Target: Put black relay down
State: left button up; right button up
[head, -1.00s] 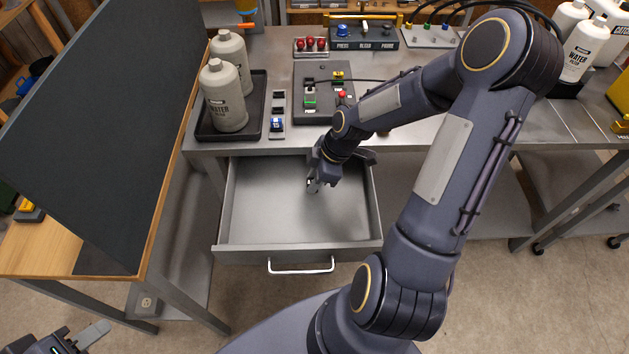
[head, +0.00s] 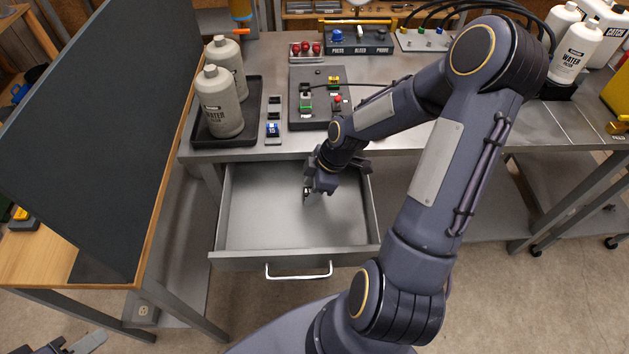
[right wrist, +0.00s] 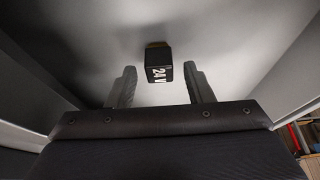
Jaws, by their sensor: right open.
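The black relay (right wrist: 158,66) shows in the right wrist view, a small dark block with white "24 V" lettering and a yellowish part at its far end. It lies inside the open grey drawer (head: 255,207), between and just beyond the tips of my right gripper (head: 307,192). The right fingers are spread, with a gap on both sides of the relay. In the head view the relay is too small or hidden to make out clearly. My left gripper (head: 80,344) shows only partly at the bottom left corner, far from the drawer.
The drawer hangs open below the metal workbench (head: 385,138). On the bench stand a tray of grey bottles (head: 220,100), a narrow holder with a blue block (head: 272,129) and a dark control panel (head: 315,112). A large dark board (head: 100,130) rises at left.

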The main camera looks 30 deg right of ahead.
jog(key=v, duration=1.2)
jog(key=s+a+r+m+t, duration=0.3)
jog(key=s+a+r+m, duration=0.6)
jog(key=s+a+m, duration=0.2)
jog(key=s+m, duration=0.2)
jog(key=s, duration=0.1)
jog(key=shift+a+m+p, duration=0.2)
jog(key=shift+m+p, duration=0.1)
jog(key=shift+p, duration=0.05)
jog(key=shift+r, duration=0.1)
